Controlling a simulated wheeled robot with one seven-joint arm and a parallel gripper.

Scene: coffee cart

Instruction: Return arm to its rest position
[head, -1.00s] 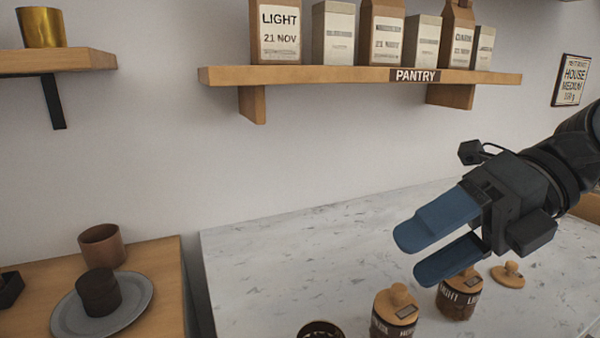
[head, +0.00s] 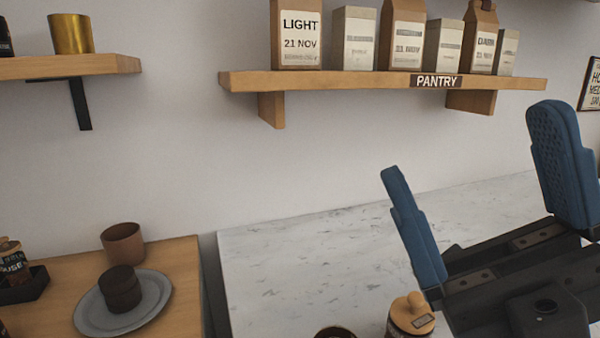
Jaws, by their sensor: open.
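My gripper (head: 478,150) is at the right of the head view, close to the camera. Its two blue fingers are spread wide apart with nothing between them. It is raised above the marble counter (head: 290,265), and its dark body covers the right part of that counter. A jar with a wooden lid (head: 411,313) stands just left of the gripper body at the bottom edge. The rest of my arm is out of view.
The pantry shelf (head: 350,83) holds several bags and boxes above the counter. At left, a wooden counter (head: 185,262) bears a plate (head: 160,308) with dark round items, a brown cup (head: 123,244) and a black tray (head: 25,291). The marble counter's back left is clear.

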